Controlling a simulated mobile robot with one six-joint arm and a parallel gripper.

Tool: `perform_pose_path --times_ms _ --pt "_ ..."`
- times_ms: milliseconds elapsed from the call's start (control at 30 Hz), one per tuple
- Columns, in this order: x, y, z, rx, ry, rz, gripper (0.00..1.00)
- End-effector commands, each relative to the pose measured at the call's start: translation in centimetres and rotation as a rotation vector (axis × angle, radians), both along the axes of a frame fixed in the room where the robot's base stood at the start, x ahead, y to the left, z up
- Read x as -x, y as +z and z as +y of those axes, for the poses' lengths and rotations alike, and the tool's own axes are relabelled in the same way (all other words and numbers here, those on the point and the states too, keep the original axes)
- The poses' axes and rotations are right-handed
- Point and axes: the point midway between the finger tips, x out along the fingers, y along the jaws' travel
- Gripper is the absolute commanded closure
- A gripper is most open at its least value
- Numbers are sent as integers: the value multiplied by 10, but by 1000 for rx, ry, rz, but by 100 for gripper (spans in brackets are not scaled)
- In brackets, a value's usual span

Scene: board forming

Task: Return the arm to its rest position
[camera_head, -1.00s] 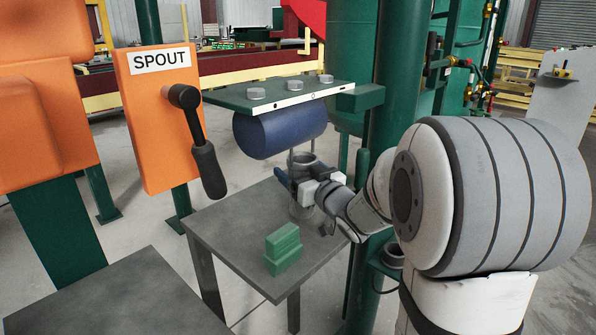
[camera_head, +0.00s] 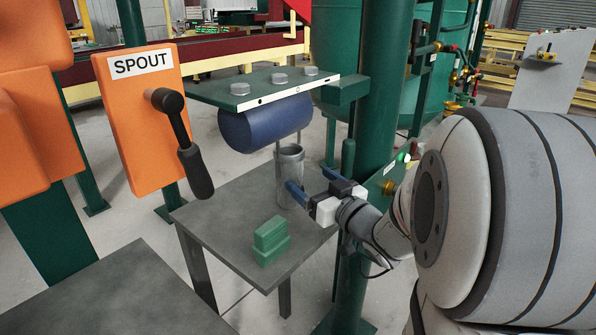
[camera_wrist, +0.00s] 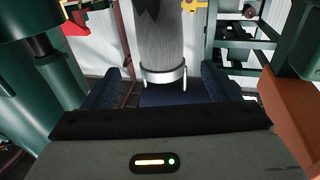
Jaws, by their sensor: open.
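My gripper (camera_head: 308,180) is open and empty, at the right of a grey metal canister (camera_head: 291,160). In the head view one blue finger overlaps the canister's lower right side; I cannot tell whether it touches. The canister stands upright on the grey table (camera_head: 215,215), below a blue roller (camera_head: 265,124). In the wrist view the canister (camera_wrist: 160,45) shows beyond and between the two spread fingers, with a bright ring at its end. My arm reaches in from the right.
A green stepped block (camera_head: 270,240) sits on the table's front part. A green plate (camera_head: 262,88) with bolts is above the roller. A green column (camera_head: 375,150) stands close beside my arm. The orange SPOUT panel (camera_head: 145,130) with a black lever (camera_head: 184,140) is at left.

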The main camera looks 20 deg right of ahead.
Motion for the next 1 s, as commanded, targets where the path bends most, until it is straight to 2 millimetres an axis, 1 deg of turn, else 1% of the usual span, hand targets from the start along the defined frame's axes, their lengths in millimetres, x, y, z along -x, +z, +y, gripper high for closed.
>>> perform_pose_path --times_ms 100,200,667,833,1000 --pt "10 1 -4 -1 -2 -2 19" --pt "12 0 -4 -1 0 -2 19" --pt "12 2 -4 3 -3 -1 19" --pt "7 17 -9 45 -73 53 19" --pt "3 36 -20 118 -218 189 19"
